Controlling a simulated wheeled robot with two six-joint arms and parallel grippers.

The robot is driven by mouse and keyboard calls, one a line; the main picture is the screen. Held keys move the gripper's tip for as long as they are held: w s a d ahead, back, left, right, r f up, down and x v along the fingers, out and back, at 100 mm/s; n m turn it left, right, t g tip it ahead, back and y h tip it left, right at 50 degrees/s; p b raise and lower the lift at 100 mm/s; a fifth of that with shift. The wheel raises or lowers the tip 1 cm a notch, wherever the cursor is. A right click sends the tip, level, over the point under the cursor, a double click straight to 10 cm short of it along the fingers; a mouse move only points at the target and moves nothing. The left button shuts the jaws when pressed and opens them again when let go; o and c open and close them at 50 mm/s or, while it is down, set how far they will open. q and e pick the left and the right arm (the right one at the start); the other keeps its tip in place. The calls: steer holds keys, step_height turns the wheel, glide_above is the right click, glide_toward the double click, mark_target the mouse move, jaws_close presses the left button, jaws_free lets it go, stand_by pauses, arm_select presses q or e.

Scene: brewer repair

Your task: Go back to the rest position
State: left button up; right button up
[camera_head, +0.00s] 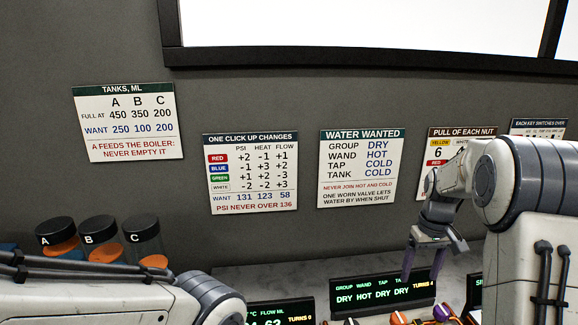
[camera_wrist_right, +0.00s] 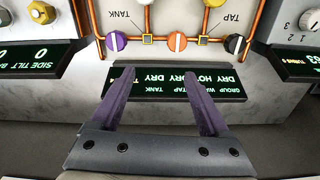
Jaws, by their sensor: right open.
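My right gripper (camera_head: 424,262) hangs at the right of the head view, fingers pointing down, in front of the display that reads DRY HOT DRY DRY (camera_head: 385,292). In the right wrist view its two purple fingers (camera_wrist_right: 160,85) are apart with nothing between them. The same display (camera_wrist_right: 180,82) shows upside down beyond them, with purple, orange and black knobs past it. My left arm crosses the bottom left of the head view. Its gripper is out of view.
Three dark canisters with orange contents, A (camera_head: 57,240), B (camera_head: 101,240) and C (camera_head: 142,240), stand at the left. Wall signs hang behind, including WATER WANTED (camera_head: 362,168). Copper pipes (camera_wrist_right: 262,25) frame several knobs. A SIDE TILT display (camera_wrist_right: 35,60) stands at one side.

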steer(key=s+a+r+n, duration=0.2)
steer(key=s+a, duration=0.4)
steer(key=a, duration=0.6)
steer(key=s+a+r+n, duration=0.2)
steer(key=s+a, duration=0.4)
steer(key=a, duration=0.6)
steer(key=s+a+f+n, duration=0.1)
steer(key=s+a, duration=0.1)
steer(key=s, duration=0.6)
steer(key=s+a+f+n+y, duration=0.1)
steer(key=s+a+n, duration=0.1)
steer(key=s, duration=0.6)
steer(key=shift+s+a, duration=0.3)
steer(key=shift+a, duration=0.15)
